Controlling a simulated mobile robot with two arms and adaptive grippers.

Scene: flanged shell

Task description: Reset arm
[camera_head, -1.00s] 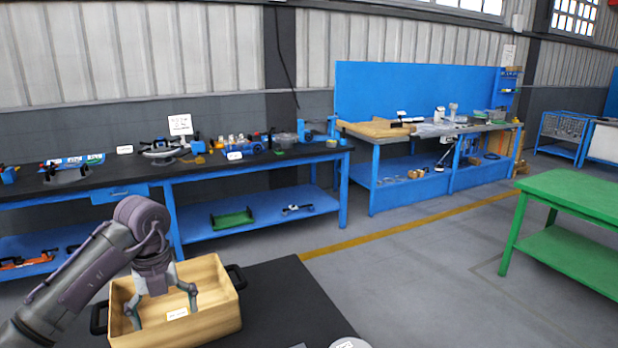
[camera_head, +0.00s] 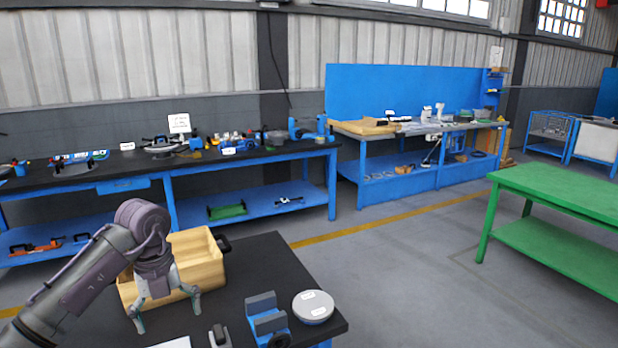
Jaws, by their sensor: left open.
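My left gripper (camera_head: 166,311) hangs from the arm at the lower left of the head view, fingers pointing down, spread apart with nothing between them. It shows in front of the near side of a wooden box (camera_head: 204,262) with black handles; whether it touches the box cannot be told. The box stands on a black-topped table (camera_head: 258,262). A round grey flanged part (camera_head: 313,306) with white labels lies at the table's right side. My right gripper is not in view.
A blue block-like fixture (camera_head: 268,322) stands beside the round part, with a small grey part (camera_head: 219,337) to its left. A blue workbench (camera_head: 250,155) with several tools runs behind. A green table (camera_head: 560,190) stands at right, with open floor between.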

